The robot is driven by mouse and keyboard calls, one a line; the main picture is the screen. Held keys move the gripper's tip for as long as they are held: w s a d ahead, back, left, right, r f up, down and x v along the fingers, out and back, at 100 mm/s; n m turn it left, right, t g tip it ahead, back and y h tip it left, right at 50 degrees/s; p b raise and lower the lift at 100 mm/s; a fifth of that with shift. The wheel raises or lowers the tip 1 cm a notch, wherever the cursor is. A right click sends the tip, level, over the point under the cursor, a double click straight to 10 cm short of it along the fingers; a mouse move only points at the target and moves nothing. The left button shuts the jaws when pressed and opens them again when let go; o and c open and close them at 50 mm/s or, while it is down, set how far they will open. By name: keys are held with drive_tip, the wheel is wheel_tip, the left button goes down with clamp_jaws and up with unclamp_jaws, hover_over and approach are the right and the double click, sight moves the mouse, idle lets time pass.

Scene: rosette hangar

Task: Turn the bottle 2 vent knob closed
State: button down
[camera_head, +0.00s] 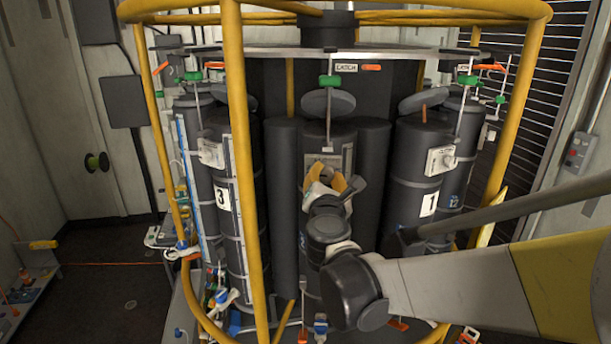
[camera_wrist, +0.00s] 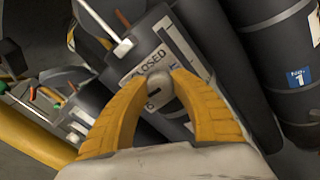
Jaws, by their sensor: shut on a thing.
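My gripper (camera_head: 334,184) is at the front of the middle dark bottle (camera_head: 318,133), between the bottles marked 3 and 1. My own arm covers the lower part of this bottle, so its number does not show clearly. In the wrist view, the yellow fingers of my gripper (camera_wrist: 168,80) are shut on a small grey vent knob (camera_wrist: 159,86). The knob sits on a pale label plate (camera_wrist: 171,47) with the word CLOSED beside it. The fingers hide part of the plate and knob, so I cannot tell the knob's exact angle.
Yellow frame posts (camera_head: 243,170) stand around the bottles, left and right of my arm. Bottle 3 (camera_head: 207,178) and bottle 1 (camera_head: 411,177) flank the middle one. Green-clipped rods (camera_head: 330,82) hang above. Open floor (camera_head: 105,270) lies at left.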

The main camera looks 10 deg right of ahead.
drive_tip(key=m+b, duration=0.1)
drive_tip(key=m, duration=0.3)
drive_tip(key=shift+f, duration=0.1)
drive_tip(key=m+b, duration=0.1)
drive_tip(key=m, duration=0.3)
drive_tip(key=shift+m+b, duration=0.3)
drive_tip(key=shift+b, duration=0.1)
drive_tip(key=m+b, duration=0.1)
drive_tip(key=m, duration=0.3)
drive_tip(key=shift+m+b, duration=0.4)
drive_tip(key=shift+m, duration=1.9)
drive_tip(key=c, duration=1.1)
unclamp_jaws()
drive_tip(key=shift+o, duration=0.2)
